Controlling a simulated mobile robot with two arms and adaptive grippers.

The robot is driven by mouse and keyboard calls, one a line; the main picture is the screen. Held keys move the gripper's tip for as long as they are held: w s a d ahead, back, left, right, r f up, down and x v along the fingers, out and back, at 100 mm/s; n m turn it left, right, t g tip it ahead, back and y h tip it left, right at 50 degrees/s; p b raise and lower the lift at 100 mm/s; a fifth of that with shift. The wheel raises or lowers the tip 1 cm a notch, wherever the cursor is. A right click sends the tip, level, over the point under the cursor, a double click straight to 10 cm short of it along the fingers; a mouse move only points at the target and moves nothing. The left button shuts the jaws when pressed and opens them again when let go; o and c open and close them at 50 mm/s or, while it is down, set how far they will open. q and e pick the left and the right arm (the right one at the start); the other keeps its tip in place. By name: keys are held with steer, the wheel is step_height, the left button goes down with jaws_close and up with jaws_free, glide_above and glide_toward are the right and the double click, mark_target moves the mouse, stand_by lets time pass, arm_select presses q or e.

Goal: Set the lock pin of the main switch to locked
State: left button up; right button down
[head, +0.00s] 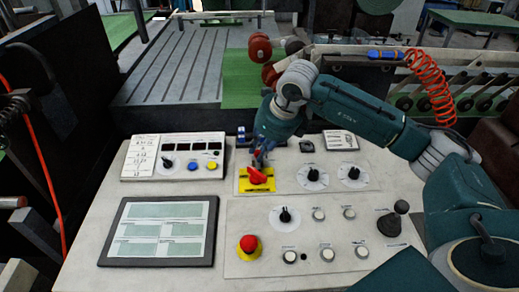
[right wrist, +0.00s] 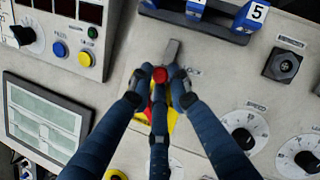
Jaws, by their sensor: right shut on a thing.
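The main switch (head: 258,176) is a red rotary handle on a yellow plate in the middle of the sloping panel. In the right wrist view its red and yellow parts (right wrist: 150,108) show only partly behind my fingers. My right gripper (head: 259,160) reaches down from above at the plate's upper edge. In the right wrist view its fingers (right wrist: 161,82) close around a small round red knob (right wrist: 160,75), which seems to be the lock pin. A grey bar (right wrist: 172,50) runs up from the knob. The pin's exact position is hidden by the fingers. My left gripper is not in view.
Dials (head: 313,178) stand right of the switch, and a red emergency button (head: 249,245) sits below it. A display screen (head: 160,232) is at lower left. Blue numbered blocks (right wrist: 250,17) stand just above the switch. A black joystick (head: 395,222) rises at the right.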

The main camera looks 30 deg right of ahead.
steer(key=c, duration=1.7)
jaws_free()
steer(key=shift+o, duration=0.3)
steer(key=shift+s+a+r, duration=0.1)
steer(key=shift+s+r, duration=0.05)
steer(key=shift+r, duration=0.3)
steer(key=v, duration=1.1)
steer(key=shift+r, duration=0.2)
steer(key=shift+s, duration=0.15)
